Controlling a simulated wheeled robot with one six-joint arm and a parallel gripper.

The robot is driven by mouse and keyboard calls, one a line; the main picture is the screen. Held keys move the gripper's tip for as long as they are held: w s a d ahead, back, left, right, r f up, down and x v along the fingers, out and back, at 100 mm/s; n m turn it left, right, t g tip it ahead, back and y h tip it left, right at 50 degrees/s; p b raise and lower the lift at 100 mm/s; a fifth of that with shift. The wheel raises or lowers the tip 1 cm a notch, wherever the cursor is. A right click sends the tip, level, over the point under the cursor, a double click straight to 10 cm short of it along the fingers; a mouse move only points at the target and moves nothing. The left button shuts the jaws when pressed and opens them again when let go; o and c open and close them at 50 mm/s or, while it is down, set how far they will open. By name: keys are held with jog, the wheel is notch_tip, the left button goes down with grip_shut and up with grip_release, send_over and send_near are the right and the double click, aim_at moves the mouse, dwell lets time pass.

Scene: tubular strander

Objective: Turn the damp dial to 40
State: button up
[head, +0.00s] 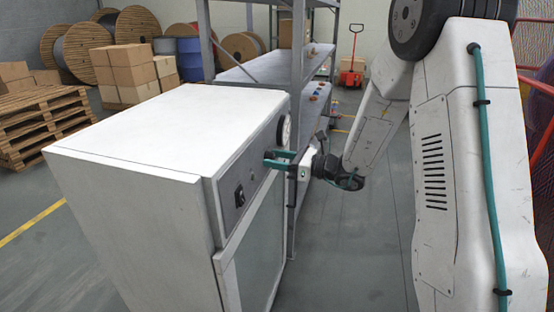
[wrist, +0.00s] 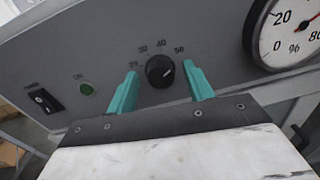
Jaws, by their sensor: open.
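The damp dial (wrist: 160,71) is a round black knob on the grey panel (wrist: 100,62) of a white cabinet (head: 150,145). Numbers 30, 40 and 50 are readable around its top; a further mark at the left is blurred. A pale pointer mark shows on the right part of the knob; I cannot read its exact setting. My gripper (head: 279,157) is open at the panel, with its teal fingers either side of the knob in the wrist view (wrist: 161,78). Both fingers appear clear of the knob. In the head view the fingers hide the knob.
A round percent gauge (wrist: 291,30) is right of the dial. A metal shelf rack (head: 262,70) stands behind the cabinet. Floor (head: 345,240) is open right of the cabinet.

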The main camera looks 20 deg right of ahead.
jog(key=c, duration=1)
jog(key=shift+n, duration=0.3)
jog(key=n, duration=0.3)
jog(key=shift+n, duration=2.1)
jog(key=o, duration=1)
